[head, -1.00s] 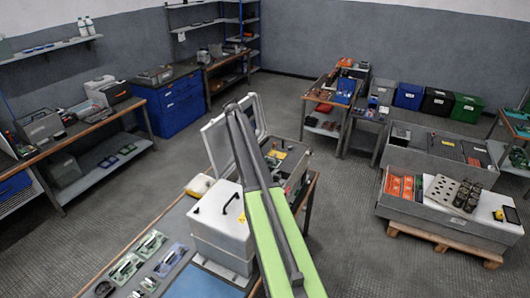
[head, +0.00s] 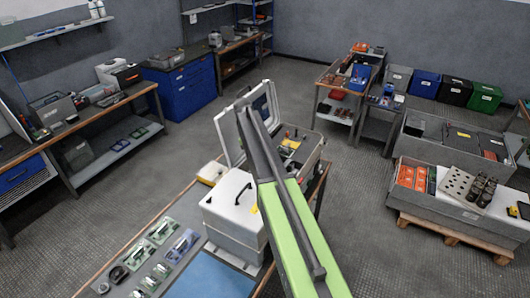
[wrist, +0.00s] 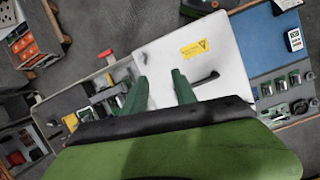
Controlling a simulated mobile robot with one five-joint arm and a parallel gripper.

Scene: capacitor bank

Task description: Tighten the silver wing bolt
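I cannot clearly make out a silver wing bolt in either view. A white box (head: 230,206) with a black lever (head: 243,191) stands on the near workbench. In the wrist view the white box top (wrist: 236,56) carries a yellow warning label (wrist: 195,48) and the black lever (wrist: 205,79). A small grey piece (wrist: 142,57) shows at its edge; it is too small to identify. My gripper (wrist: 159,76) has two green fingers, apart and with nothing between them, over the box top. In the head view my arm hides the gripper.
An open case with a raised lid (head: 232,137) stands just behind the white box. A yellow item (head: 211,173) sits beside it. Several small parts and a blue mat (head: 212,278) lie on the bench. A pallet with a grey crate (head: 434,213) stands right, with open floor between.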

